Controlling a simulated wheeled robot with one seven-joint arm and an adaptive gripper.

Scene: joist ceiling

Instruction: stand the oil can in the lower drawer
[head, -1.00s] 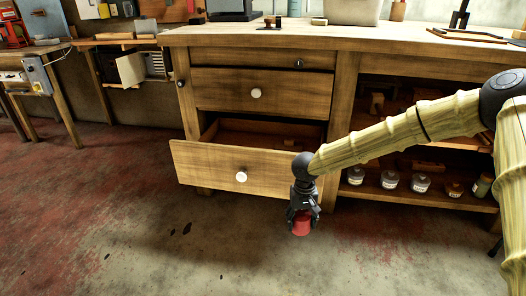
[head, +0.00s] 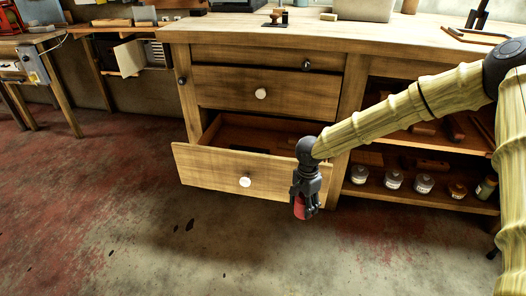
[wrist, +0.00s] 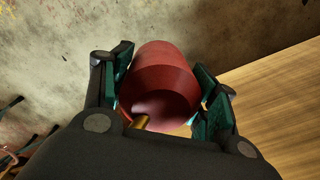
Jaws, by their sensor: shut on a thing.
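The red oil can (head: 299,207) is held between the fingers of my gripper (head: 305,200), which is shut on it. The wrist view shows the red can (wrist: 160,80) between both finger pads, with a small brass-coloured part near its lower edge. My gripper hangs just in front of the right end of the lower drawer (head: 225,172), at about the height of its front. In the wrist view a wooden surface (wrist: 275,105) lies right of the can.
The closed middle drawer (head: 290,92) is above the open one. Shelves with several small jars (head: 393,179) stand on the right, behind my arm. The workbench top (head: 240,27) holds tools and boxes. The floor in front is clear.

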